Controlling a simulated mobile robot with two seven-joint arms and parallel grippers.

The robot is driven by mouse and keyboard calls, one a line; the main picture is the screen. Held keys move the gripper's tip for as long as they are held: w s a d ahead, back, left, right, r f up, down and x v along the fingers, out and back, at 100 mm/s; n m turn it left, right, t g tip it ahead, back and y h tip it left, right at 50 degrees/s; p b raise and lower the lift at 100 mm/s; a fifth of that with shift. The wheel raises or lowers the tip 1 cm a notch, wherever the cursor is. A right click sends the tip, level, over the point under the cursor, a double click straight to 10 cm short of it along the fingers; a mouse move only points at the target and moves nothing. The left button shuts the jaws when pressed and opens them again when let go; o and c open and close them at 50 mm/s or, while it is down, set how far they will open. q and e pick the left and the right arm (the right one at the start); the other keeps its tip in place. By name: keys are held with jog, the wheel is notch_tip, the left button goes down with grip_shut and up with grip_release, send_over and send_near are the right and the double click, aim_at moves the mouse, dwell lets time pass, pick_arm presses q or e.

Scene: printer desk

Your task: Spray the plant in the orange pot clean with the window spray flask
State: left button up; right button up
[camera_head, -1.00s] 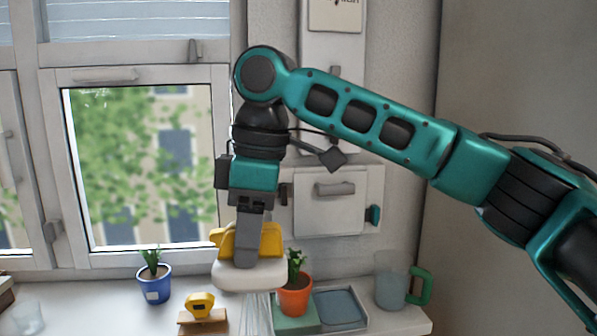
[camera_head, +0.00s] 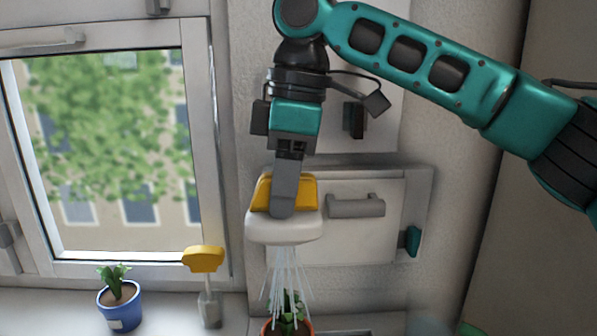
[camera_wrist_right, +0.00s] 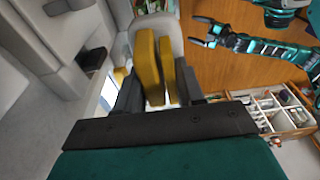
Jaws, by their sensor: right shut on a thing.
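My right gripper (camera_head: 286,200) is shut on the window spray flask (camera_head: 284,227), which has a yellow part and a rounded white part. White streaks of spray fall from its underside. The orange pot (camera_head: 270,327) with its green plant (camera_head: 292,308) stands directly below, under the streaks; the frame's bottom edge cuts off the pot. In the right wrist view, the flask's yellow part (camera_wrist_right: 147,65) sits between the dark fingers (camera_wrist_right: 158,90). My left gripper (camera_wrist_right: 205,32) shows at the upper right there, apart from the flask, its fingers spread and empty.
A blue pot (camera_head: 121,314) with a plant stands on the sill at the left. A wall panel with a handle (camera_head: 355,206) is behind the flask. The window (camera_head: 110,150) is at the left.

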jog(key=shift+w, duration=0.2)
jog(key=shift+s+r, duration=0.1)
jog(key=shift+s, duration=0.05)
jog(key=shift+f+b, duration=0.5)
jog(key=shift+f, duration=2)
